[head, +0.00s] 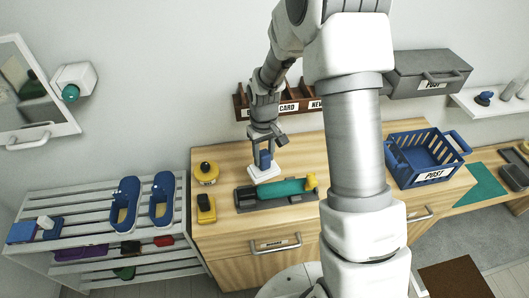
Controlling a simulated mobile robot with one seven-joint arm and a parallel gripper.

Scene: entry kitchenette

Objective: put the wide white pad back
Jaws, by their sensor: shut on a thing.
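The wide white pad (263,176) is in the head view, near the back of the wooden cabinet top, with a blue upright handle (265,159) on it. My gripper (266,149) points down from above and is shut on this handle. The pad is about level, just behind a dark grey tray (247,203). I cannot tell whether the pad touches the cabinet top or hangs slightly above it. The fingertips are small and partly hide the handle's top.
A blue POST basket (424,158) stands right, beyond my arm. A card rack (290,104) is behind. A white slatted rack (90,208) holds blue shoes.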

